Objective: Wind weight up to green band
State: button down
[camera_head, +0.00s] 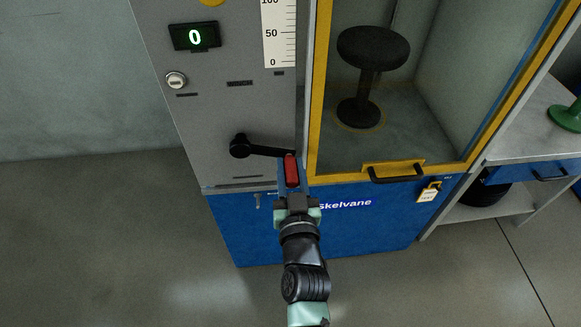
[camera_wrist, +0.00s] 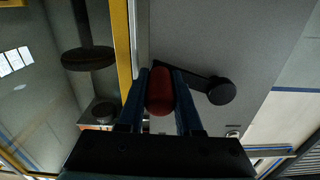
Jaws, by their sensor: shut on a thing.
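A winding crank (camera_head: 264,150) with a black arm and a red grip (camera_head: 291,168) sits on the grey front panel, its hub at the left and its grip at the right. My gripper (camera_head: 291,184) is shut on the red grip. In the wrist view the red grip (camera_wrist: 160,92) lies between the two blue fingers. A white scale (camera_head: 279,35) shows marks 0, 50 and 100, with its top cut off. A green 0 glows on the display (camera_head: 195,37). I cannot make out a green band or identify the weight.
A yellow-framed guard door (camera_head: 397,170) with a black handle encloses a black stool (camera_head: 373,75), right of the panel. A bench (camera_head: 530,135) stands at the right. Floor is clear at the left.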

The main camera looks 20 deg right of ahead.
jog(key=shift+r, duration=0.1)
dwell(0.7)
jog(key=r+n, duration=0.1)
jog(key=n, duration=0.1)
jog(key=r+n, duration=0.2)
jog(key=shift+d+r, duration=0.15)
jog(key=shift+d, duration=0.05)
jog(key=c, duration=0.6)
grip_release()
jog(key=shift+s, duration=0.1)
jog(key=p+v, duration=0.1)
jog(key=v, duration=1.2)
